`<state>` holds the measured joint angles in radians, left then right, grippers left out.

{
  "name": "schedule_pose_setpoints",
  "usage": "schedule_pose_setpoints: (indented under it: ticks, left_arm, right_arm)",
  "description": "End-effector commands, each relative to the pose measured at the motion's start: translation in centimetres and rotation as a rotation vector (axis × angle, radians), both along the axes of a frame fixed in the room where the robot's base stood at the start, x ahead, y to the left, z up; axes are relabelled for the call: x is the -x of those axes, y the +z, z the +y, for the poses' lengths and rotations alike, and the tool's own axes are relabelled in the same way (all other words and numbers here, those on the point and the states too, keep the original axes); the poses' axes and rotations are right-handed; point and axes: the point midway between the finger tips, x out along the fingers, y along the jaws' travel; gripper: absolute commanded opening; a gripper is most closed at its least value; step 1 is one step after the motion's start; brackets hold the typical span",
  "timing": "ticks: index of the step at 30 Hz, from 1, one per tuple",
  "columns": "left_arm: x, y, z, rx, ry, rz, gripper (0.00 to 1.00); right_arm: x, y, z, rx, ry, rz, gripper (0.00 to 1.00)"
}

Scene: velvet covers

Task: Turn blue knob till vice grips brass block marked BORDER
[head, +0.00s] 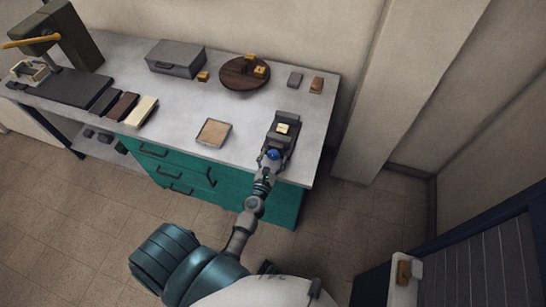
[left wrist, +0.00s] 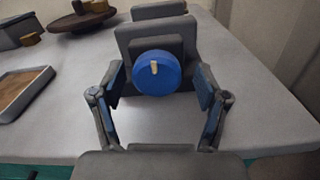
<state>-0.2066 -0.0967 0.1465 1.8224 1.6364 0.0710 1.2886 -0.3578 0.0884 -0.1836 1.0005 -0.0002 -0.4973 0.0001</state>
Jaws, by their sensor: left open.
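The vice (head: 285,127) stands near the right end of the grey worktop, its dark jaws around a small pale brass block (head: 283,128). Any marking on the block is too small to read, and I cannot tell if the jaws touch it. The blue knob (left wrist: 157,73) is on the vice's near end, with a pale mark near its top; it also shows in the head view (head: 273,154). My left gripper (left wrist: 161,86) is open, with one finger on each side of the knob and gaps visible. The block is hidden in the left wrist view. My right gripper is not in view.
A cork-coloured tray (head: 213,132) lies left of the vice. Teal drawers (head: 170,170) are below the worktop.

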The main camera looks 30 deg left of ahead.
Motion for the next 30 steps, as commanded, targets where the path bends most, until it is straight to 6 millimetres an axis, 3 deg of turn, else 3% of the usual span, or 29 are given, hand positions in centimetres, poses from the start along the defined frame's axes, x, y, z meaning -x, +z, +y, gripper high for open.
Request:
schedule_pose_setpoints:
  ticks: [6, 13, 23, 30]
  left_arm:
    - [0.0, -0.03, 0.01, 0.0, 0.0, 0.0, 0.72]
    - [0.02, -0.01, 0.01, 0.0, 0.0, 0.0, 0.14]
    - [0.03, 0.08, -0.02, -0.028, 0.0, 0.006, 0.14]
    - [0.01, 0.17, -0.06, -0.15, -0.002, 0.034, 0.14]
  right_arm:
    - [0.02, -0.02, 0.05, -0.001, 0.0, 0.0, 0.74]
    - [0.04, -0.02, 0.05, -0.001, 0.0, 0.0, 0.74]
    - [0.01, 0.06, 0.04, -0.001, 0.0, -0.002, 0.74]
    - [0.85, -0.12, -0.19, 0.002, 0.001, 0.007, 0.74]
